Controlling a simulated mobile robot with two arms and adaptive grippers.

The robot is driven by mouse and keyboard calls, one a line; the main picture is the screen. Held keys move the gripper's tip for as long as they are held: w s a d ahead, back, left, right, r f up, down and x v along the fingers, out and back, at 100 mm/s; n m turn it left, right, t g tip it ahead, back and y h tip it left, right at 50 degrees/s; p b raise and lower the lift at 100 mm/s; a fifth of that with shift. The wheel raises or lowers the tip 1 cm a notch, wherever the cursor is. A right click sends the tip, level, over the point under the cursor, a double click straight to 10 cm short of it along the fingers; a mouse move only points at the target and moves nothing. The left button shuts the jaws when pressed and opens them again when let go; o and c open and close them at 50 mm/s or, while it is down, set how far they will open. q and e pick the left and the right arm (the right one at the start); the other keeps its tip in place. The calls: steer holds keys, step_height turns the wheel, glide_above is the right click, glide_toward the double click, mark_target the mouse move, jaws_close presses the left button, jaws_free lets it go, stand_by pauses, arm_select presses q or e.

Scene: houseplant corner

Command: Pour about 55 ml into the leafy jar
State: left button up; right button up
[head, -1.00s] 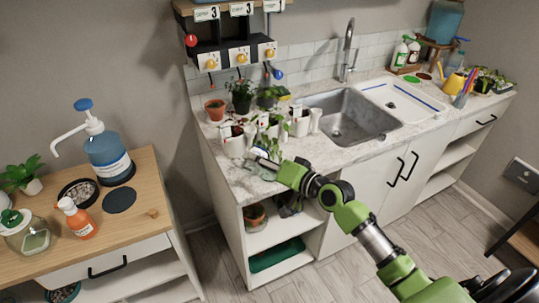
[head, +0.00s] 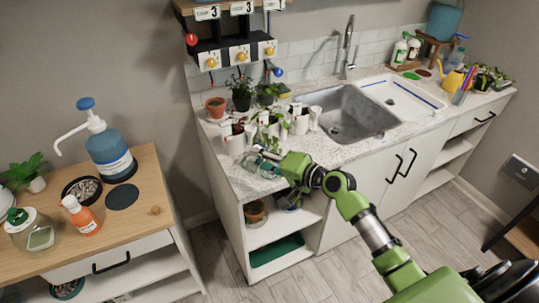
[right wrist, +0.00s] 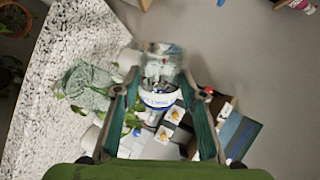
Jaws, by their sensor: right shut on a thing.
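My right gripper (head: 274,158) is over the front left part of the marble counter, just in front of the white pots. In the right wrist view my right gripper (right wrist: 162,98) is shut on a clear vessel (right wrist: 163,68) with a white and blue band. Its exact tilt and liquid level are hard to tell. A greenish patterned glass jar (right wrist: 88,84) stands on the speckled counter, to the left of the held vessel and apart from the fingers. In the head view, jar and vessel are small, partly hidden clear shapes by the fingertips. My left gripper is not in view.
White pots with leafy plants (head: 236,139) crowd the counter behind the gripper. A sink (head: 350,112) lies to the right. A dispenser with yellow knobs (head: 240,57) hangs above. A wooden table (head: 150,200) at left holds a blue pump bottle (head: 108,150).

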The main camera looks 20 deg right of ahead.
steer(key=shift+w+d+r+m, duration=0.2)
steer(key=shift+d+r+m, duration=0.15)
steer(key=shift+m, duration=0.05)
steer(key=shift+w+d+r+p, duration=0.15)
steer(key=shift+d+r+p, duration=0.05)
steer(key=shift+p, duration=0.2)
steer(key=shift+f+m+g, duration=0.1)
steer(key=shift+m+g, duration=0.2)
steer(key=shift+s+a+f, duration=0.1)
steer(key=shift+s+a, duration=0.25)
steer(key=shift+w+d+f+m+y, duration=0.15)
steer(key=shift+f+m+y, duration=0.35)
steer(key=shift+m, duration=0.4)
stand_by(0.6)
steer(key=shift+r, duration=0.15)
